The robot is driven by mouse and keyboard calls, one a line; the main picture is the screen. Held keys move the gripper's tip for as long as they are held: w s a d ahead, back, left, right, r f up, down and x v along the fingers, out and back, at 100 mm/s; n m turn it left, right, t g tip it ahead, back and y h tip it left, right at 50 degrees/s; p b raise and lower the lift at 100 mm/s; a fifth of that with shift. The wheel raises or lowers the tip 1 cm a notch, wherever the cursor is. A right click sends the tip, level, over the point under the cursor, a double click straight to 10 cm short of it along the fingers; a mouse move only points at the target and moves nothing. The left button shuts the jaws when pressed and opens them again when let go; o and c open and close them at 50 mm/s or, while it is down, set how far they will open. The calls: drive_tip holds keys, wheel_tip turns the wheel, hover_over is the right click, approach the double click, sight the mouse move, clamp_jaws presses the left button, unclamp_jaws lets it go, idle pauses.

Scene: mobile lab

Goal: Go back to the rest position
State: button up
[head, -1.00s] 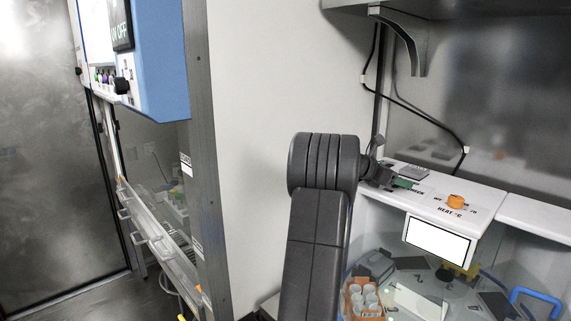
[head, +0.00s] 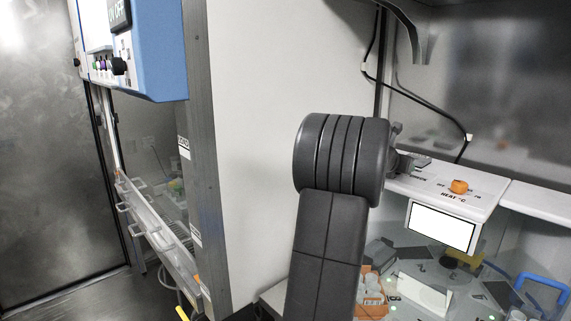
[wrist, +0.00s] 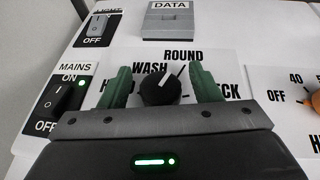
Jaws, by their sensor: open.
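My gripper (wrist: 160,70) is open in the wrist view. Its two green fingers stand apart on either side of a black rotary knob (wrist: 160,88) on a white panel marked WASH and ROUND. Whether the fingers touch the knob or hover above it, I cannot tell. In the head view my gripper (head: 408,163) is at the panel's left end, partly hidden behind my thick dark arm joint.
The panel also has a MAINS switch (wrist: 62,98) with a green light, a LIGHT switch (wrist: 97,28), a grey DATA cover (wrist: 167,20) and an orange heat knob (head: 459,187). A white screen (head: 441,227) hangs below. A blue cabinet (head: 158,50) stands left.

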drive_tip(key=shift+r+n+t+y+p, duration=0.15)
drive_tip(key=shift+n+t+y+p, duration=0.45)
drive_tip(key=shift+n+y+p, duration=0.6)
drive_tip(key=shift+r+n+t+y+p, duration=0.1)
drive_tip(key=shift+n+t+y+p, duration=0.65)
drive_tip(key=shift+p, duration=0.6)
drive_tip(key=n+y+p, duration=0.2)
drive_tip(key=y+p, duration=0.1)
drive_tip(key=p, duration=0.1)
drive_tip(key=shift+f+n+t, duration=0.1)
drive_tip(key=shift+n+t, duration=0.15)
drive_tip(key=shift+n, duration=0.1)
drive_tip(key=shift+s+a, duration=0.1)
drive_tip(key=shift+s, duration=0.4)
drive_tip(key=shift+a, duration=0.1)
